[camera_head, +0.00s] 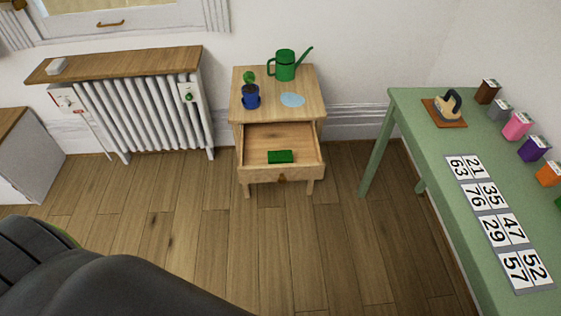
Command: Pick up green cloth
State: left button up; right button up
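The green cloth (280,157) is a small flat green rectangle. It lies inside the open drawer (254,174) of a small wooden side table (312,82), near the drawer's front. Dark grey shapes fill the lower left corner of the view. I see no gripper in this view, so nothing of mine is near the cloth.
The table top holds a green watering can (285,66), a blue-potted plant (251,98) and a light blue puddle (292,100). A radiator (150,110) stands left. A green table (440,200) with number cards and several colored boxes stands right. Wooden floor before the drawer is clear.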

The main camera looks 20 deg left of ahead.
aim_at(285, 156)
jog(key=i+j+z, duration=0.1)
jog(key=j+z, duration=0.3)
jog(key=i+j+z, duration=0.1)
jog(key=z, duration=0.35)
jog(key=j+z, duration=0.4)
jog(key=k+j+z, duration=0.1)
jog(key=j+z, duration=0.35)
jog(key=l, duration=0.1)
